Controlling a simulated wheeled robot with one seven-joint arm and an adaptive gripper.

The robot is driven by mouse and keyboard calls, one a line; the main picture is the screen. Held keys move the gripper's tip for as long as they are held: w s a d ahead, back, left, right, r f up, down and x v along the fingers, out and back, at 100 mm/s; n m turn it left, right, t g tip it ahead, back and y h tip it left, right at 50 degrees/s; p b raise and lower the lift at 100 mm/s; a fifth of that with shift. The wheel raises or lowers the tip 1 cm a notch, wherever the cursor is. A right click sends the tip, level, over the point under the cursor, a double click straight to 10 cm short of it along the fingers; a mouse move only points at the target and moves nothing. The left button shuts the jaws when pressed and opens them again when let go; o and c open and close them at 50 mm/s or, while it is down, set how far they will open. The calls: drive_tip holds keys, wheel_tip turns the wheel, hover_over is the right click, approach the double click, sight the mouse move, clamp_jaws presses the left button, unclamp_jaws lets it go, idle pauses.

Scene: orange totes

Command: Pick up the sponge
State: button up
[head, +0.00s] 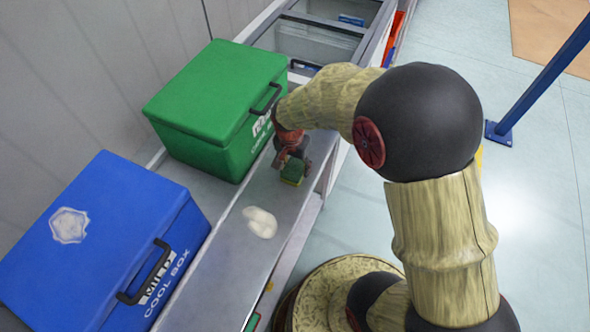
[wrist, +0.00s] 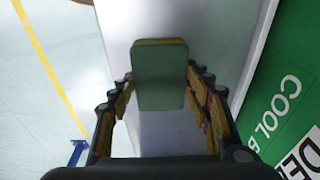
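The sponge is a green block with a yellow layer. In the head view the sponge (head: 293,171) is on the grey counter, just below my gripper (head: 291,155). In the wrist view the sponge (wrist: 160,78) lies between the two fingers of my gripper (wrist: 160,82). The fingers are spread, one on each side of it. The gap at the fingertips is small, and I cannot tell whether either finger touches it. The sponge's underside is hidden.
A green cool box (head: 215,105) stands close to the left of my gripper. A blue cool box (head: 100,240) is at lower left. A whitish lump (head: 260,222) lies on the counter (head: 225,262) nearer the front. A sink (head: 315,45) is at the back.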

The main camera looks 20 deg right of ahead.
sight(295, 168)
drive_tip(key=shift+c, duration=0.8)
drive_tip(key=shift+r+p, duration=0.45)
drive_tip(key=shift+r, duration=0.25)
drive_tip(key=r, duration=0.1)
drive_tip(key=r+p, duration=0.1)
drive_tip(key=shift+s+a+r, duration=0.15)
drive_tip(key=shift+s+r, duration=0.05)
drive_tip(key=shift+r, duration=0.15)
drive_tip(key=s+a+r+p, duration=0.2)
drive_tip(key=s+a+r, duration=0.1)
drive_tip(key=s, duration=0.3)
drive_tip(key=s+a+r+p, duration=0.2)
drive_tip(key=s+a+r, duration=0.1)
drive_tip(key=s+r, duration=0.2)
drive_tip(key=shift+s+a+r, duration=0.35)
drive_tip(key=shift+s+r, duration=0.05)
drive_tip(key=shift+r, duration=0.05)
